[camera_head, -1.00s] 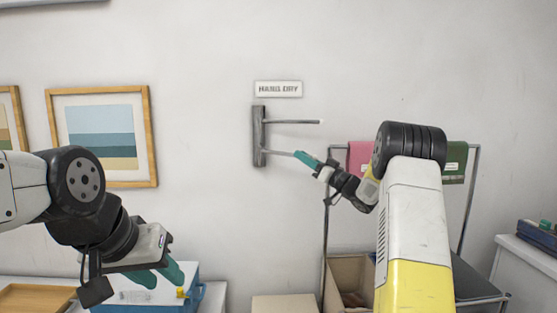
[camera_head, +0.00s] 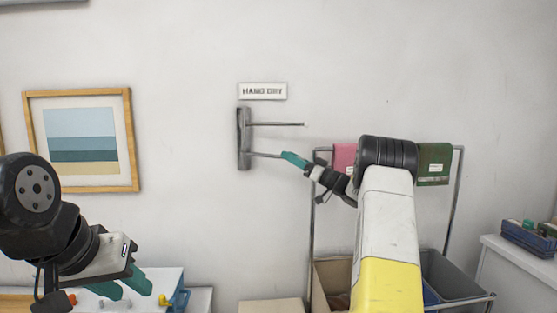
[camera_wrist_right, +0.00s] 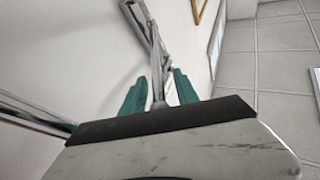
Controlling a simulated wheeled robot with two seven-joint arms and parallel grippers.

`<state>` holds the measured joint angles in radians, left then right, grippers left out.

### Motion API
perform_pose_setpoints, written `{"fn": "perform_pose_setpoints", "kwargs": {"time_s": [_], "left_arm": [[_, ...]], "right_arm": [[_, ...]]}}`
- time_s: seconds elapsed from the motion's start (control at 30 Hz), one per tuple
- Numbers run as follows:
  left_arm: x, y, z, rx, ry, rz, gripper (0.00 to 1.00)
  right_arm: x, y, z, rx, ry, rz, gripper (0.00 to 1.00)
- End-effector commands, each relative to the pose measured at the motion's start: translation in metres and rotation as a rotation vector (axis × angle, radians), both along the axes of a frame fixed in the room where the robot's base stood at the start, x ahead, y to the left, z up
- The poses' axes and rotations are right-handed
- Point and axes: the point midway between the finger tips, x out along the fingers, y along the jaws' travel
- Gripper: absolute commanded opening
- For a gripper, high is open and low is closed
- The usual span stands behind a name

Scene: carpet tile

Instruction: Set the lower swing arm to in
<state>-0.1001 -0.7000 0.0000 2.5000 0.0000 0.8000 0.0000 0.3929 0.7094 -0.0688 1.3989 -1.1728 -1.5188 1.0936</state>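The wall rack has a grey vertical mount (camera_head: 243,138) below a "HAND DRY" sign (camera_head: 262,91). Its upper swing arm (camera_head: 278,124) and lower swing arm (camera_head: 264,155) both stick out to the right. My right gripper (camera_head: 293,159) is at the free end of the lower swing arm. In the right wrist view, its two green fingers (camera_wrist_right: 160,92) stand apart on either side of a thin metal bar (camera_wrist_right: 156,68), with some gap showing. Contact with the bar is not clear. My left gripper (camera_head: 126,286) is low at the left, empty, with its fingers apart.
A framed picture (camera_head: 82,140) hangs left of the mount. A metal stand with a pink cloth (camera_head: 344,158) and a green cloth (camera_head: 434,164) is behind my right arm. The wall above is clear.

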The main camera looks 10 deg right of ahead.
Motion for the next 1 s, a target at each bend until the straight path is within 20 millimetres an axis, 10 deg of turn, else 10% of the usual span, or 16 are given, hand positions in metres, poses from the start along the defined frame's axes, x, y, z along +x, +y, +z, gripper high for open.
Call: {"fn": "perform_pose_setpoints", "kwargs": {"time_s": [1.0], "left_arm": [[0.0, 0.0, 0.0, 0.0, 0.0, 0.0, 0.36]], "right_arm": [[-0.048, -0.054, -0.031, -0.001, 0.003, -0.001, 0.36]]}}
